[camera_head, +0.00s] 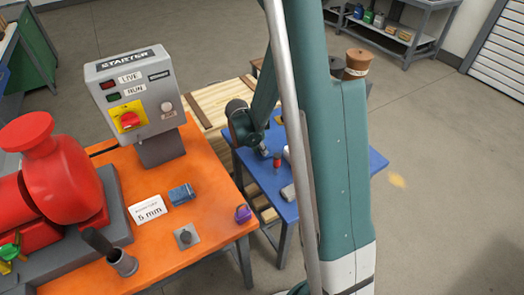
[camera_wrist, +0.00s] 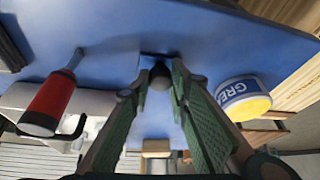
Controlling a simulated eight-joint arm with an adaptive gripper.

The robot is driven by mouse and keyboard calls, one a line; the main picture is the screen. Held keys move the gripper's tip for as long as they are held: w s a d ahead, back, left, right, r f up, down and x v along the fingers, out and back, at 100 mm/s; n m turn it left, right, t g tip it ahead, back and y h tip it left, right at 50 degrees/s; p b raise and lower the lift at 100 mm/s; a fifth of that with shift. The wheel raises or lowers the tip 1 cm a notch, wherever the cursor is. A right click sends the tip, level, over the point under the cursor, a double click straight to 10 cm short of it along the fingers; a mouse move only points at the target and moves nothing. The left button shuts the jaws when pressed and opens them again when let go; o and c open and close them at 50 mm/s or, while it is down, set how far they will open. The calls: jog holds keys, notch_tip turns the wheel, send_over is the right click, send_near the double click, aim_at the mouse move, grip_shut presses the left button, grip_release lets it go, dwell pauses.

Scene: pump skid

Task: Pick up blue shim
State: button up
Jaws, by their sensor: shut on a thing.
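In the wrist view my gripper (camera_wrist: 160,74) has its two green fingers converging at the tips, over the blue table (camera_wrist: 110,35). The tips are shut on a thin blue piece, which I take for the blue shim (camera_wrist: 157,57). Its upper edge shows as a dark line. Its blue is close to the table's, so its outline and any gap to the table are unclear. In the head view my gripper (camera_head: 264,150) is low over the blue table (camera_head: 262,187), partly behind my arm. The shim cannot be made out there.
An orange bench (camera_head: 190,225) carries a starter box (camera_head: 135,95), a red pump (camera_head: 75,180), a card marked 5 mm (camera_head: 147,209) and a purple padlock (camera_head: 243,214).

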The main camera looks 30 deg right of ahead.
notch_tip(320, 180, up, 10)
jog(key=p, duration=0.2)
jog(key=shift+p, duration=0.3)
